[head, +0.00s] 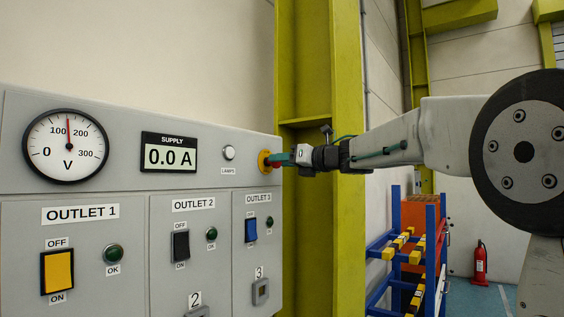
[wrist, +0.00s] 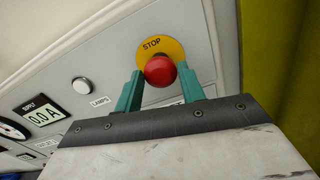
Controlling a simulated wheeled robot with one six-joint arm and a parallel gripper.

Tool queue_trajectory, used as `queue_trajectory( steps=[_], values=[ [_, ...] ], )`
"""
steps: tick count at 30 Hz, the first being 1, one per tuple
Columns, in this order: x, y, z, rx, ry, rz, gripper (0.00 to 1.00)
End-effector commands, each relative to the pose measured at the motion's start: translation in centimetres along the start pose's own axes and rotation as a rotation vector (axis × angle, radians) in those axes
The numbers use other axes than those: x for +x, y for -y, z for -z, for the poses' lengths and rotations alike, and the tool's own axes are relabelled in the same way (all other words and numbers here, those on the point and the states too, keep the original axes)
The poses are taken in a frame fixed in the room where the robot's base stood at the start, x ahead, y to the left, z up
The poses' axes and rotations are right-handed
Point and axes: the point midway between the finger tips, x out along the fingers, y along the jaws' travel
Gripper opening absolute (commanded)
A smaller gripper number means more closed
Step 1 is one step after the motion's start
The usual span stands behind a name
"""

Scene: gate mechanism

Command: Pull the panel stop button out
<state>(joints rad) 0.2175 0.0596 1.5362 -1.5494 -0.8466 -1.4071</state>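The panel stop button is a red mushroom knob (wrist: 160,70) on a yellow disc marked STOP (wrist: 152,46), seen in the wrist view. In the head view the yellow disc (head: 264,161) shows at the right end of the panel's upper part, with the knob partly hidden by my gripper. My gripper (head: 280,159) points left at the panel. In the wrist view its two green fingers (wrist: 161,82) stand apart, one on each side of the red knob. The left finger is very close to the knob. I cannot tell whether either finger touches it.
The grey panel (head: 225,152) carries a voltmeter (head: 66,146), a supply display (head: 169,154), a lamps button (head: 229,152) and outlet switches. A yellow-green steel column (head: 347,100) stands just behind my gripper. A blue rack (head: 395,262) and a fire extinguisher (head: 480,263) stand farther back.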

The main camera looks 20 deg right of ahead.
Motion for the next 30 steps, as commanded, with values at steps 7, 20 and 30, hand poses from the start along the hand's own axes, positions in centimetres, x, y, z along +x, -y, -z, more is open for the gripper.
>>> queue_trajectory(
  steps=[7,20,30],
  values=[
    [0.0,0.0,0.0,0.000,0.000,0.000,0.59],
    [-4.6,0.1,-0.1,-0.001,0.001,0.004,0.59],
    [-7.9,0.1,0.0,0.000,0.000,0.001,0.59]
  ],
)
